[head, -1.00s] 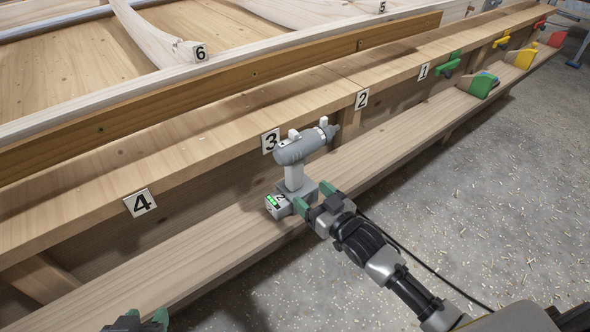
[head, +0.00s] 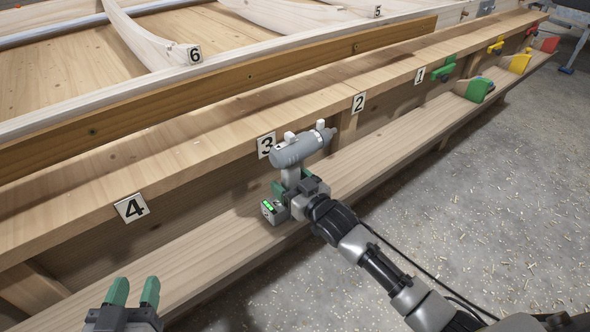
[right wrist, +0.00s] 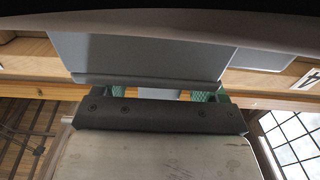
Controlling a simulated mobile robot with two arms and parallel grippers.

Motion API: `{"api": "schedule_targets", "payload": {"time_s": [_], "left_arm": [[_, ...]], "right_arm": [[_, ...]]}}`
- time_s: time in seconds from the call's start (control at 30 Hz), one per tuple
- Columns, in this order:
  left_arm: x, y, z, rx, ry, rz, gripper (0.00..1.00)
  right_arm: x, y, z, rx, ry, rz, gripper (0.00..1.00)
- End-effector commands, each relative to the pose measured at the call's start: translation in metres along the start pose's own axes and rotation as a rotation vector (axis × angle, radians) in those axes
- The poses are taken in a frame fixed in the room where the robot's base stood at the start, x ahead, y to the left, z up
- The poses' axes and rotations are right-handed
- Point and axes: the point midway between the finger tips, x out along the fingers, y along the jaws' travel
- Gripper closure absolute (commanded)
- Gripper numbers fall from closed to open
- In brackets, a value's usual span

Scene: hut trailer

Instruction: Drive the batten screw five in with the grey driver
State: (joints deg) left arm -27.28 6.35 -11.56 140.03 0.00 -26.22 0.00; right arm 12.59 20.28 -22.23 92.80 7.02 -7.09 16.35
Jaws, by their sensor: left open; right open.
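The grey driver (head: 300,150) stands on its battery base on the lower ledge, by the number 3 tag, its nose pointing right and away. My right gripper (head: 294,187) is open at the driver's handle, its green fingers on both sides of it. In the right wrist view the fingers show either side of the grey driver (right wrist: 140,55). My left gripper (head: 133,291) is open and empty at the bottom left. The brown batten (head: 200,105) runs along the bench, with small dark screw spots, one at its right part (head: 355,47). I cannot tell which is screw five.
Number tags mark the upper plank (head: 200,140) and the frame behind. Green, yellow and red holders (head: 480,89) sit along the lower ledge (head: 385,145) at the right. White curved timbers lie behind the batten.

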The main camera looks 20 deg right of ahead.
Motion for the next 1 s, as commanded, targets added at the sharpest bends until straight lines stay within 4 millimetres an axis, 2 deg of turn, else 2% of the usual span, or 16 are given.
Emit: {"api": "schedule_targets", "payload": {"time_s": [0.07,0.53,1.0], "left_arm": [[0.0,0.0,0.0,0.0,-0.001,0.0,0.57],[-0.0001,0.0001,0.0001,0.0,-0.002,0.0,0.57],[-0.0005,-0.0001,0.0015,0.0,-0.024,-0.001,0.57]], "right_arm": [[-0.0002,-0.0001,0.0001,0.0,0.0,0.0,0.28],[-0.0005,-0.0001,0.0002,0.0,0.0,0.0,1.0],[0.0001,0.0001,-0.0066,-0.001,0.008,-0.001,1.0]]}}
